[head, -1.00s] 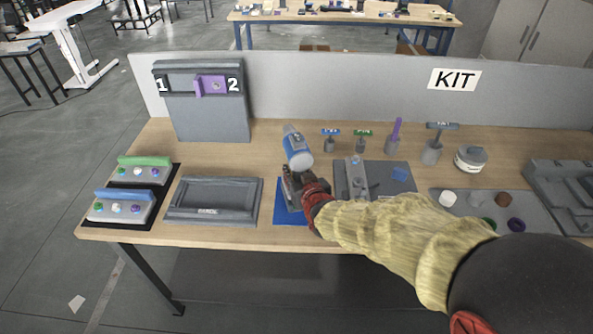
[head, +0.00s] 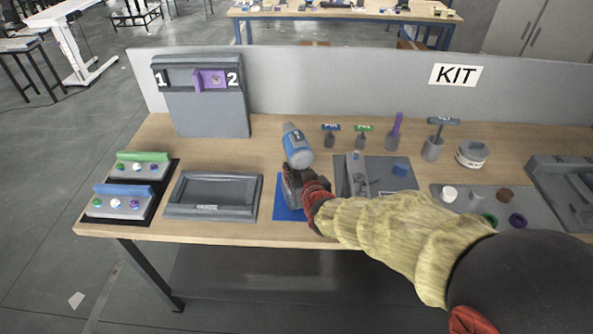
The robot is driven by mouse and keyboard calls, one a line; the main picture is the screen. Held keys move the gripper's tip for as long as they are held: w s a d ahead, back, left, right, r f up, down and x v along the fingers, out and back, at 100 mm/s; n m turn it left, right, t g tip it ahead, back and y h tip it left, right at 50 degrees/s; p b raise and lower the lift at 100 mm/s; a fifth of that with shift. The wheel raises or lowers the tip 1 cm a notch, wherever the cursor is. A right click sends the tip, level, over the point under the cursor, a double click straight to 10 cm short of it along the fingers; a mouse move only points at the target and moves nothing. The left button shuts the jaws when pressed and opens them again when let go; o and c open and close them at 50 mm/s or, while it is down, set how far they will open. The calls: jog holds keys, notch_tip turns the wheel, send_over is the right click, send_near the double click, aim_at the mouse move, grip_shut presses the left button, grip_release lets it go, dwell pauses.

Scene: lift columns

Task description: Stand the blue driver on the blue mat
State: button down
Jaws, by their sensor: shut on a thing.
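The blue driver (head: 297,147) has a blue body with a dark lower part and stands roughly upright over the blue mat (head: 284,211). My gripper (head: 308,192) is shut on the driver's lower part, reaching in from the right. The driver's base and the gripper's fingers are partly hidden, so I cannot tell whether the base touches the mat. The mat shows at the front and left of the driver.
A grey tray (head: 213,212) lies left of the mat. A grey panel (head: 208,118) stands at the back left.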

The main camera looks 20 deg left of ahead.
jog(key=shift+f, duration=0.1)
dwell(0.5)
jog(key=c, duration=1.4)
grip_release()
jog(key=shift+o, duration=0.5)
jog(key=shift+f, duration=0.1)
